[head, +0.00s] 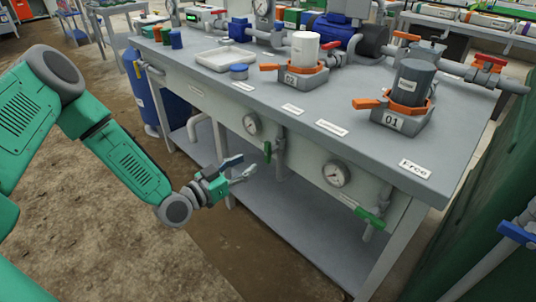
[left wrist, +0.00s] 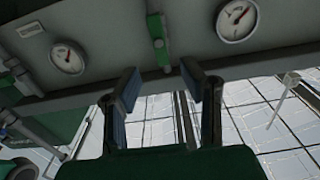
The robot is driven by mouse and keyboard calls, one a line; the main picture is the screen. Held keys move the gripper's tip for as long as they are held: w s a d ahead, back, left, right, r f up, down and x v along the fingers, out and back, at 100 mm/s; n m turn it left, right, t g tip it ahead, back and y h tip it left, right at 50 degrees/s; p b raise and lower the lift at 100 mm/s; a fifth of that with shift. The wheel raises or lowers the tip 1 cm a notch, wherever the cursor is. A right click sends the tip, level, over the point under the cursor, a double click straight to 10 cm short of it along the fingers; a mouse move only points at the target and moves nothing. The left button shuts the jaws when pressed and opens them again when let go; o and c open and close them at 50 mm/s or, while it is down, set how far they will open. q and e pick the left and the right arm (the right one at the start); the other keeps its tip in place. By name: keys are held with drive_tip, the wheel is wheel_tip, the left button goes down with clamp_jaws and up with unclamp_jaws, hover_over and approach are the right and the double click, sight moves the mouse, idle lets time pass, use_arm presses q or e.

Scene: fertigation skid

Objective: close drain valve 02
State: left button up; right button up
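Two drain valves with green handles hang below the bench's front panel. The left valve's handle (head: 268,152) hangs roughly vertical, along its pipe, between two gauges. It also shows as a green lever (left wrist: 156,30) in the left wrist view. The right valve's handle (head: 371,217) lies slantwise across its pipe. I cannot read a number on either valve. My left gripper (head: 238,168) is open and empty, to the left of and slightly below the left handle, apart from it. In the left wrist view, its fingers (left wrist: 162,84) stand spread below the lever. My right gripper is not in view.
Pressure gauges (head: 252,124) and (head: 336,173) sit on the front panel. On the bench (head: 250,105) stand a white canister (head: 305,50) and a grey canister (head: 413,82), its base marked 01, both with orange levers. A lower shelf (head: 300,220) is empty. A blue drum (head: 170,100) stands at left.

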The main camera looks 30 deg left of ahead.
sight(266, 152)
use_arm(q)
drive_tip(key=b+x, duration=0.2)
drive_tip(key=x, duration=0.6)
drive_tip(key=shift+f, duration=0.2)
drive_tip(key=shift+w+d, duration=0.1)
drive_tip(key=shift+w, duration=0.4)
clamp_jaws()
